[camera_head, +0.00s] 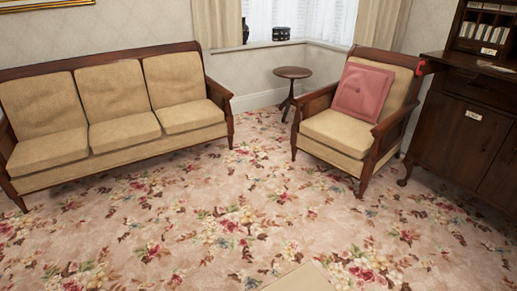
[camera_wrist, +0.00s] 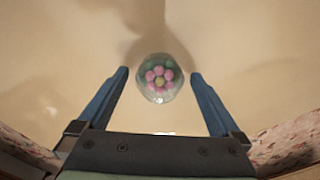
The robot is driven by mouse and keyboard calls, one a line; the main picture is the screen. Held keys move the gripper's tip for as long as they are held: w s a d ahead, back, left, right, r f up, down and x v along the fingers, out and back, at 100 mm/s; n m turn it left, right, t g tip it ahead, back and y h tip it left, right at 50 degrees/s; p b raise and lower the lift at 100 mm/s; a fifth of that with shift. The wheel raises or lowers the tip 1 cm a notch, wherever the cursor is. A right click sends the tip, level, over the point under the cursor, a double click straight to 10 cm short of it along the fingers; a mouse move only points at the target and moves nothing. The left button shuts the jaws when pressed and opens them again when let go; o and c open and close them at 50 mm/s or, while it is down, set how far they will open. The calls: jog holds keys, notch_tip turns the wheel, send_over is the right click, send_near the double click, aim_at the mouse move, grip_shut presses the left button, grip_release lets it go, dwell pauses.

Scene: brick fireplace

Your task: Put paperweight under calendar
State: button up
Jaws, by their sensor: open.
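A clear, rounded paperweight (camera_wrist: 159,79) with a pink flower, a yellow centre and green inside shows in the wrist view. My gripper (camera_wrist: 160,73) is open, with one blue finger to the left of the paperweight and one to the right. Gaps show between the paperweight and both fingers. The paperweight appears against a plain cream surface (camera_wrist: 235,60). I cannot tell how far it is from the fingertips. My gripper and the paperweight are not visible in the head view. I cannot make out a calendar in either view.
A dark wooden desk (camera_head: 462,129) stands at the right, with papers (camera_head: 494,67) on it. An armchair (camera_head: 345,132) with a pink cushion (camera_head: 363,92), a small round table (camera_head: 292,73) and a sofa (camera_head: 110,118) stand along the walls. The floral carpet (camera_head: 220,225) is open in front.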

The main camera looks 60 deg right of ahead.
jog(key=shift+r, duration=0.1)
notch_tip(320, 180, up, 12)
jog(key=p, duration=0.4)
